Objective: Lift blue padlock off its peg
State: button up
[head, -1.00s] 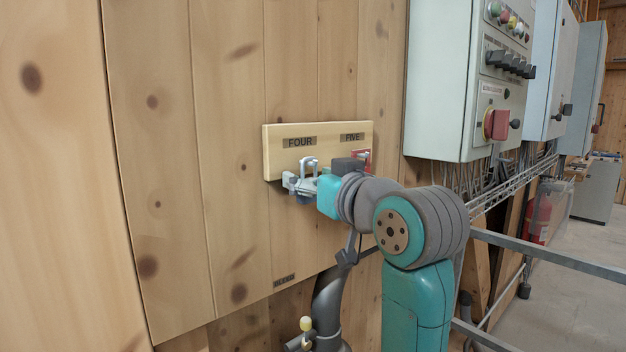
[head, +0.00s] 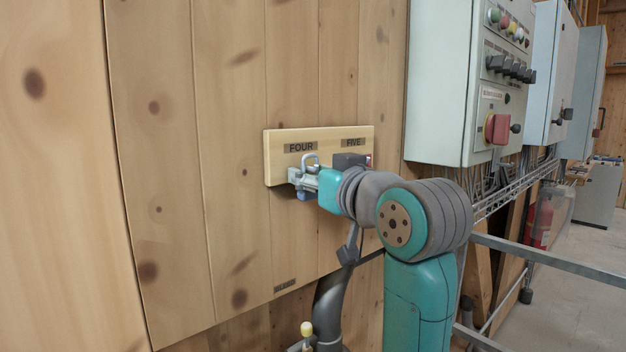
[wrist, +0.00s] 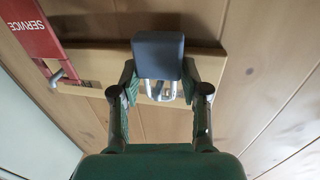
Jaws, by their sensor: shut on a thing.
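The blue padlock (wrist: 158,55) has a dark blue-grey body and a pale metal shackle. In the wrist view its body is between the two fingers of my gripper (wrist: 160,78), which is shut on it. In the head view my gripper (head: 303,180) is at the wooden board (head: 278,143), below the FOUR label. A small blue part of the padlock (head: 303,195) shows under the fingers, and its shackle stands up above them. The peg is hidden, so I cannot tell whether the shackle still hangs on it.
A red SERVICE tag (wrist: 35,35) hangs by a metal peg beside the padlock, under the FIVE label. Grey control cabinets (head: 445,80) are on the right, with a metal rail (head: 540,255) below. The plank wall left of the board is clear.

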dwell(0.3)
jog(key=shift+w+d+v, duration=0.1)
jog(key=shift+d+v, duration=0.05)
jog(key=shift+v, duration=0.65)
jog(key=shift+w+d+v, duration=0.1)
jog(key=shift+d+v, duration=0.05)
jog(key=shift+v, duration=0.65)
jog(key=shift+w+d+v, duration=0.1)
jog(key=shift+d+v, duration=0.05)
jog(key=shift+v, duration=0.65)
jog(key=shift+s+d, duration=0.1)
jog(key=shift+w+d+v, duration=0.15)
jog(key=shift+d+v, duration=0.05)
jog(key=shift+v, duration=1)
jog(key=shift+w+d+v, duration=0.1)
jog(key=shift+d+v, duration=0.1)
jog(key=shift+v, duration=1.05)
